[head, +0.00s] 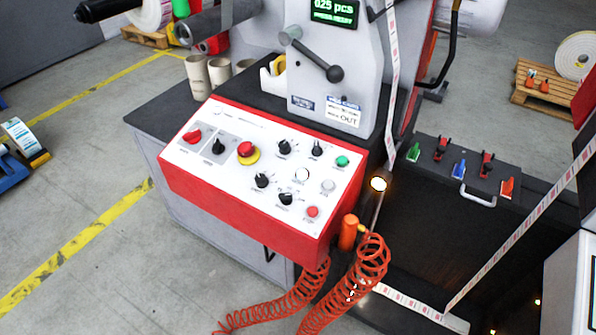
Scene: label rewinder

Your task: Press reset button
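The control panel (222,172) is a white sloped face in a red housing at the front of the machine. A bright white button (301,175) sits right of its middle, with a paler grey-white button (327,186) beside it. The small labels are too blurred to tell which one is reset. A green button (342,161) and a red button (312,211) are on the right side. A red mushroom button on a yellow ring (246,150) is left of centre. The green display (334,11) shows "025 pcs" and a line that looks like "PRESS RESET". Neither gripper is in view.
A black lever (318,58) stands behind.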

